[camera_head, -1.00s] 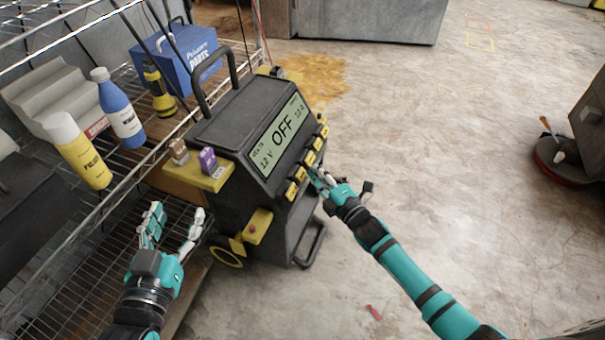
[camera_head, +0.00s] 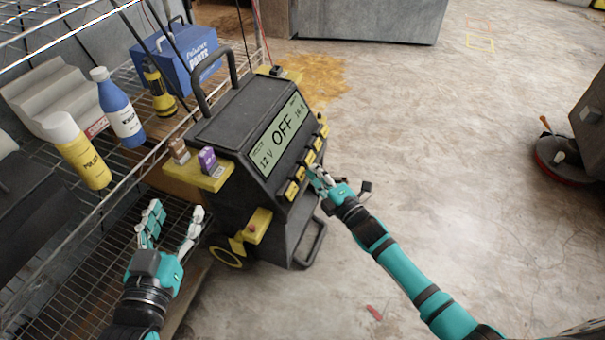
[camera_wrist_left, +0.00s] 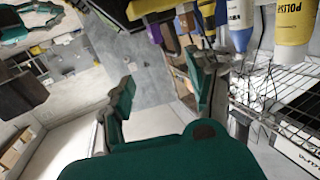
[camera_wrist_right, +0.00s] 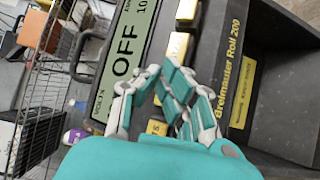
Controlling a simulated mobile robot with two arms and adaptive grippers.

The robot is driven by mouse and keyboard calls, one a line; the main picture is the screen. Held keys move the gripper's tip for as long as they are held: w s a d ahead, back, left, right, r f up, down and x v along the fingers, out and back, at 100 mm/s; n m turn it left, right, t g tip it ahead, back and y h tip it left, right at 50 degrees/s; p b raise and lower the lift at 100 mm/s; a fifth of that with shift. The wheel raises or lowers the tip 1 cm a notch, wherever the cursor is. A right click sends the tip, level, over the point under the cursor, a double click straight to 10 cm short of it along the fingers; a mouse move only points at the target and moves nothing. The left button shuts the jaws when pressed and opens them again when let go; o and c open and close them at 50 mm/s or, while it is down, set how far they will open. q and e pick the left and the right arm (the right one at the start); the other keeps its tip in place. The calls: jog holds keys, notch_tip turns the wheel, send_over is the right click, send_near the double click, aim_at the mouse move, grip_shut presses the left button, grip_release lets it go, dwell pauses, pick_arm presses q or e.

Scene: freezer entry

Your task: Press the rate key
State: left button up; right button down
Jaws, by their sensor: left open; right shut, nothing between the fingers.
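A dark charger cabinet (camera_head: 225,125) stands by the shelf, with a slanted green display (camera_head: 283,134) reading OFF and 12 V. A row of yellow keys (camera_head: 291,190) runs along the display's lower edge. Their labels are too small for me to tell which is the rate key. My right gripper (camera_head: 314,172) is shut and empty, its tips at the middle of the row. In the right wrist view, the tips are close to a yellow key (camera_wrist_right: 177,45); I cannot tell whether they touch. My left gripper (camera_head: 175,222) is open and empty, left of the cabinet.
A wire shelf (camera_head: 75,255) at the left holds a yellow-white bottle (camera_head: 83,155), a blue bottle (camera_head: 122,113) and a blue parts box (camera_head: 180,52). The floor at the right is mostly clear.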

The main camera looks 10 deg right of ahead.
pick_arm(q)
jog(key=shift+w+d+r+t, duration=0.1)
jog(key=shift+r+t, duration=0.1)
jog(key=shift+r, duration=0.15)
jog(key=shift+w+d+r+t, duration=0.1)
jog(key=shift+r+t, duration=0.1)
jog(key=shift+r, duration=0.15)
pick_arm(e)
jog(key=shift+w+a+f, duration=0.1)
jog(key=shift+a, duration=0.05)
